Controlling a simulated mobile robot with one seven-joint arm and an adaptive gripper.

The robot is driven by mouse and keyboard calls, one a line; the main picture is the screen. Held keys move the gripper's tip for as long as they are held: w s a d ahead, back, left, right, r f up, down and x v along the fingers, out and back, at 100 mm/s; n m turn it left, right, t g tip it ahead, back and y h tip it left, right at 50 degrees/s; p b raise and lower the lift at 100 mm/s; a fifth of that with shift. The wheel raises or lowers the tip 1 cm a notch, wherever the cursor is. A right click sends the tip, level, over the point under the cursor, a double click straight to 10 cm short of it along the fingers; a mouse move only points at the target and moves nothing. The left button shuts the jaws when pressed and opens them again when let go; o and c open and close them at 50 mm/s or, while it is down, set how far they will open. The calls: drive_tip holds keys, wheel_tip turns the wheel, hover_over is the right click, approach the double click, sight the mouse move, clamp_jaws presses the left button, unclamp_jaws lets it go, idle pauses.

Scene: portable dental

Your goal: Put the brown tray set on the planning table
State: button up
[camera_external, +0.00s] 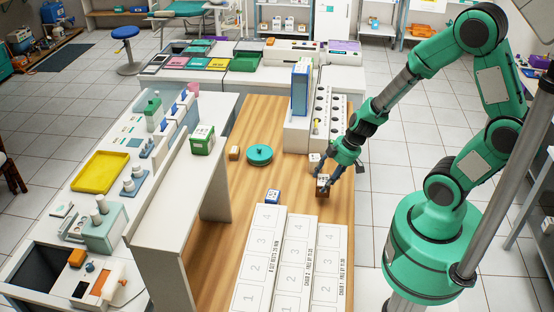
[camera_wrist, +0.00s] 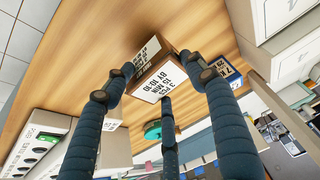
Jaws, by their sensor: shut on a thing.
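My gripper (camera_external: 325,180) is over the right side of the wooden table (camera_external: 268,113), its fingers shut around the brown tray set (camera_external: 322,188), a small brown box. In the wrist view the brown box (camera_wrist: 156,81) shows its white label, "3 PCS 15 MIN BY 10:10", between the fingers of my gripper (camera_wrist: 165,82). I cannot tell whether the box touches the wood. White numbered strips (camera_external: 258,250) lie on the near part of the table; two of them carry chair labels.
A small blue box (camera_external: 273,197) sits left of my gripper. A teal disc (camera_external: 260,154) and a small tan box (camera_external: 234,152) lie farther back. A white rack (camera_external: 325,112) stands behind the gripper. A tall white partition (camera_external: 172,225) borders the table's left side.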

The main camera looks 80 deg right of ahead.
drive_tip(key=shift+w+r, duration=0.1)
idle(0.3)
drive_tip(key=w+a+r+p, duration=0.5)
drive_tip(key=w+a+r, duration=0.2)
drive_tip(key=a+r, duration=0.3)
drive_tip(key=w+a+r+p, duration=0.6)
drive_tip(key=a+r, duration=0.4)
drive_tip(key=r, duration=0.5)
drive_tip(key=w+a+r+p, duration=0.6)
drive_tip(key=w+a+r, duration=0.2)
drive_tip(key=r, duration=0.5)
drive_tip(key=shift+a, duration=1)
drive_tip(key=shift+w, duration=0.1)
drive_tip(key=p, duration=0.1)
hover_over(195, 172)
drive_tip(key=shift+s+d+f, duration=0.2)
drive_tip(key=shift+s+f, duration=0.15)
drive_tip(key=shift+f, duration=0.3)
drive_tip(key=shift+s+p+x, duration=0.15)
drive_tip(key=shift+p+x, duration=0.1)
drive_tip(key=shift+x, duration=0.65)
drive_tip(key=shift+s+p+x, duration=0.15)
drive_tip(key=shift+p+x, duration=0.05)
drive_tip(key=shift+x, duration=0.7)
